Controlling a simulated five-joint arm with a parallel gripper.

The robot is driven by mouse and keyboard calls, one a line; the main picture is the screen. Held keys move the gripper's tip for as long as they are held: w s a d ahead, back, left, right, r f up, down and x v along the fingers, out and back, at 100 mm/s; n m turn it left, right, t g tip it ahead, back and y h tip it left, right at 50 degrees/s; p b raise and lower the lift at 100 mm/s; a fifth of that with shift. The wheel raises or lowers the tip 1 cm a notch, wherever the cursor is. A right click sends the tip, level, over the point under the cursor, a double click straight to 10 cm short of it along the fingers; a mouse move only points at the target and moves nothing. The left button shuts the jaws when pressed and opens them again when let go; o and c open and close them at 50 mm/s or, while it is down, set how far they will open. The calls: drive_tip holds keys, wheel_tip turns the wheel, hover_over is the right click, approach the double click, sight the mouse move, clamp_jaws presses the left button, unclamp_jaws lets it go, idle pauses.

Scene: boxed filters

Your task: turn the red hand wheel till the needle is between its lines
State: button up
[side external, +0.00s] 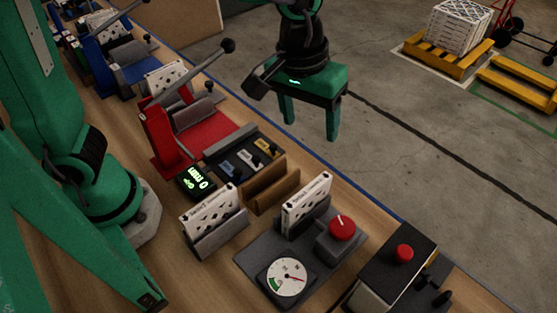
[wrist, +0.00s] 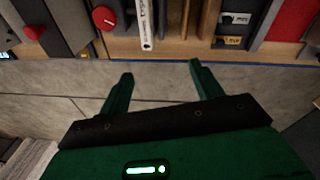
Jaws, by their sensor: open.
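The red hand wheel (side external: 342,228) sits on a dark block on a grey plate near the bench's outer edge, with a pale mark on its top. It also shows in the wrist view (wrist: 104,17), at the top. The gauge dial (side external: 288,277) stands on the same plate. Its red needle points to the right, and a green band lies at the dial's lower left. My gripper (side external: 308,128) is open and empty, fingers down, beyond the bench edge and well apart from the wheel. Its two fingers also show in the wrist view (wrist: 158,78).
A white filter (side external: 307,203) stands upright in a holder beside the wheel, and another (side external: 210,212) stands to the left. A box with a red button (side external: 404,253) stands right of the wheel. A red clamp fixture (side external: 160,137) with a raised lever stands farther left.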

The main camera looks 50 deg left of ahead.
drive_tip(key=n+g+y, duration=0.1)
hover_over(343, 226)
wheel_tip(343, 226, down, 6)
drive_tip(key=shift+f, duration=0.15)
drive_tip(key=shift+f, duration=3.9)
drive_tip(key=c, duration=1)
